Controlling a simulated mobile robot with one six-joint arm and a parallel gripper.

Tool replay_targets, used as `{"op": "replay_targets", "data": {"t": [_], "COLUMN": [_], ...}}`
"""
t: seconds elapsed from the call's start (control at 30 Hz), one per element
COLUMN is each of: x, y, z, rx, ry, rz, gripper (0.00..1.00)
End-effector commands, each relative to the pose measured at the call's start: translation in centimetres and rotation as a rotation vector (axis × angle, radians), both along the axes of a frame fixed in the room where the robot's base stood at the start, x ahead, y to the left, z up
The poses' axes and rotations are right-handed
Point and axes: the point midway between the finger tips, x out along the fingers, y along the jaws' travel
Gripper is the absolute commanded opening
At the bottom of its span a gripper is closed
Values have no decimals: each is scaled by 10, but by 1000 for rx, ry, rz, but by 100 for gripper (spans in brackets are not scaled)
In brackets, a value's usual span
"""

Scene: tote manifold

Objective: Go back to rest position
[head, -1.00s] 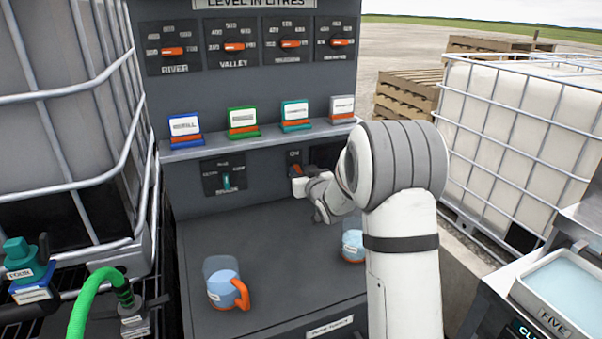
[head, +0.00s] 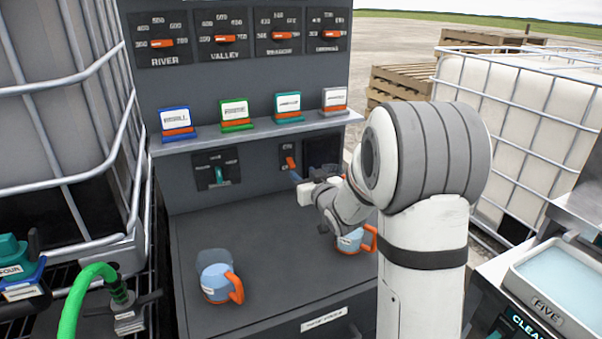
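My gripper (head: 301,182) is at the end of my white arm, just in front of the panel's lower right, close to the orange on/off switch (head: 290,163). A gap shows between the gripper and the switch. The fingers are small and partly turned away, so I cannot tell whether they are open or shut. No held object is visible. My forearm and wrist hide part of the panel and part of the right jug (head: 349,243).
A jug with an orange handle (head: 216,283) stands on the grey counter (head: 270,265). Colored cards, among them a green one (head: 235,114), stand on the shelf. A caged tank (head: 60,120) is at left, another (head: 520,120) at right. The tray labelled FIVE (head: 560,290) is at lower right.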

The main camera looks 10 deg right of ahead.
Motion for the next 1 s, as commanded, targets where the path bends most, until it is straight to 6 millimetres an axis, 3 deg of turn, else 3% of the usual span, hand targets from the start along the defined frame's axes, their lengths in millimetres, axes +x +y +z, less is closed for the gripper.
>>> {"op": "replay_targets", "data": {"t": [0.37,0.57,0.77,1.0], "x": [-3,-28,-86,-181], "y": [-1,-7,-14,-11], "z": [4,19,29,35], "rx": [-7,-53,-104,-132], "ry": [16,160,409,729], "rz": [-10,-87,-183,-240], "gripper": [40,40,40,40]}}
